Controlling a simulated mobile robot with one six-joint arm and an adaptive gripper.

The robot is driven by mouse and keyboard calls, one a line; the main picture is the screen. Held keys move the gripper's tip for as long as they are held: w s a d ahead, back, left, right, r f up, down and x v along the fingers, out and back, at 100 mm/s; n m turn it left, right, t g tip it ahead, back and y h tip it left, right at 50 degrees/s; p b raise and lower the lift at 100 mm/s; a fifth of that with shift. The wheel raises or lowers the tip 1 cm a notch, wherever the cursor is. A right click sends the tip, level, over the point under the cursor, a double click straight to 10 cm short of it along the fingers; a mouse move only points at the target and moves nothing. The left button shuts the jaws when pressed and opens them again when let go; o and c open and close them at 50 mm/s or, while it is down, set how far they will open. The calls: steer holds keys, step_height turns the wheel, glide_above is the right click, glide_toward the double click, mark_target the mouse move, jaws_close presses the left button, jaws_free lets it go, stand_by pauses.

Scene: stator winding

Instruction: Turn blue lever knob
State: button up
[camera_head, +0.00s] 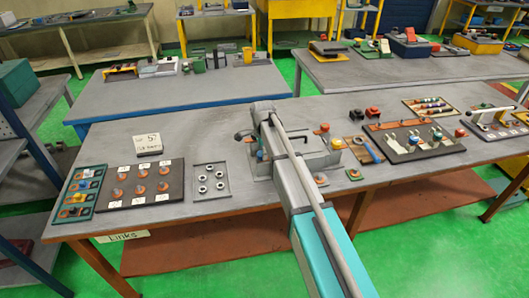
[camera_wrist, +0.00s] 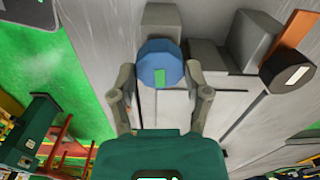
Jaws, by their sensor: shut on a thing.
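The blue lever knob (camera_wrist: 161,64) is a faceted blue piece with a small green mark, seen in the wrist view just ahead of my palm. My gripper (camera_wrist: 160,84) has one finger on each side of the knob, with the fingertips close to its edges, and is closed on it. The grey fixture (camera_wrist: 205,105) lies beneath and around the knob. In the head view the fixture (camera_head: 309,158) stands on the middle table, partly covered by my arm. The exact contact at the fingertips is hard to see.
Grey blocks and a dark knob (camera_wrist: 280,72) stand close on the right in the wrist view. In the head view an orange knob (camera_head: 336,143) is at the fixture's right. A plate with rings (camera_head: 211,181) lies left, and a black board (camera_head: 415,145) right.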

steer(key=shift+w+a, duration=0.2)
steer(key=o, duration=1)
steer(key=shift+o, duration=0.6)
steer(key=shift+s+d, duration=0.1)
steer(key=shift+s+r, duration=0.1)
